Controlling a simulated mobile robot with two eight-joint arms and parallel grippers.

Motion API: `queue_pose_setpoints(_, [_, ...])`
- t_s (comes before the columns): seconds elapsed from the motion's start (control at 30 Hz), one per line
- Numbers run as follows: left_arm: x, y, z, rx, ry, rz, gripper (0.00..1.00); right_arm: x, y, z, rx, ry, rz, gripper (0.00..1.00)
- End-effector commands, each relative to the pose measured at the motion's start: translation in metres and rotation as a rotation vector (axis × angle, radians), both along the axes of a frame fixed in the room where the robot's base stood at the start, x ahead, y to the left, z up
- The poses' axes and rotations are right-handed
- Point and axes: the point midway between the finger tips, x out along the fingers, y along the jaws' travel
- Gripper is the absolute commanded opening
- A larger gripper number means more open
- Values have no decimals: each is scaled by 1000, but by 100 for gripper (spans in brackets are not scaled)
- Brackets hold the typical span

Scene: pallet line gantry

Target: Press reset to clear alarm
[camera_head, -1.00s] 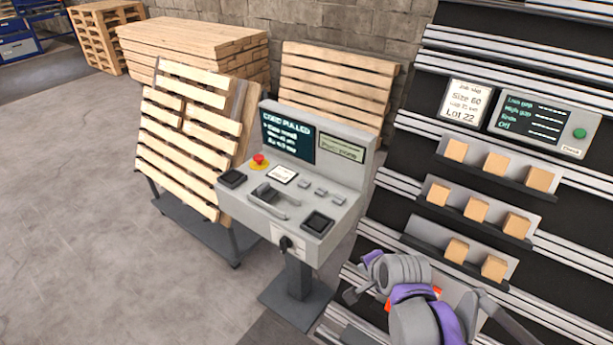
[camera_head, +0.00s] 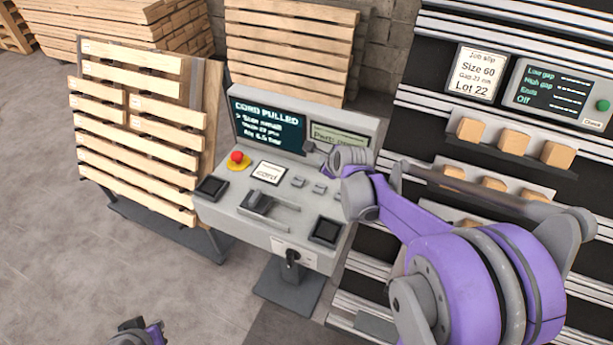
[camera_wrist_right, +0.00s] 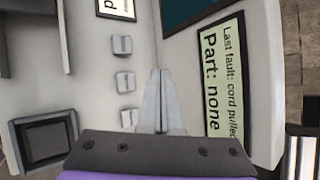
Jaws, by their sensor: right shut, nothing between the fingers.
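The grey control console (camera_head: 275,228) stands in front of me. Its dark screen (camera_head: 268,127) reads "CORD PULLED". The small green display reads "Last fault: cord pulled" and "Part: none" in the right wrist view (camera_wrist_right: 222,75). Several small grey controls (camera_head: 298,182) sit in a row on the panel, and they also show in the wrist view (camera_wrist_right: 125,82); no reset label is readable. My right gripper (camera_head: 311,147) is shut and empty, over the panel near the green display, with its tips (camera_wrist_right: 158,72) beside the row. Part of my left arm shows at the bottom left; its jaws are unclear.
A red mushroom button (camera_head: 237,157) on a yellow base and a card reading "cord" (camera_head: 268,173) are on the panel. A grey handle (camera_head: 268,208) and black square pads (camera_head: 325,231) lie nearer me. Pallets (camera_head: 135,130) stand left; a block rack (camera_head: 500,165) stands right.

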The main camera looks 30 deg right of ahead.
Motion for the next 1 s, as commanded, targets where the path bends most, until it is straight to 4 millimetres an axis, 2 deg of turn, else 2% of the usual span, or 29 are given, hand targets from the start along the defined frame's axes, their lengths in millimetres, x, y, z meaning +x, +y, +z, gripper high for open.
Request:
queue_pose_setpoints(0.57, [-2, 0, -4, 0, 4, 0, 0, 1, -2, -6, 13, -3, -15, 0])
queue_pose_setpoints(0.77, [-10, 0, -18, 0, 18, 0, 0, 0, -2, -24, 12, -1, -15, 0])
queue_pose_setpoints(1.0, [-21, 0, -44, 0, 39, 0, 0, -1, -2, -59, 12, 0, -15, 0])
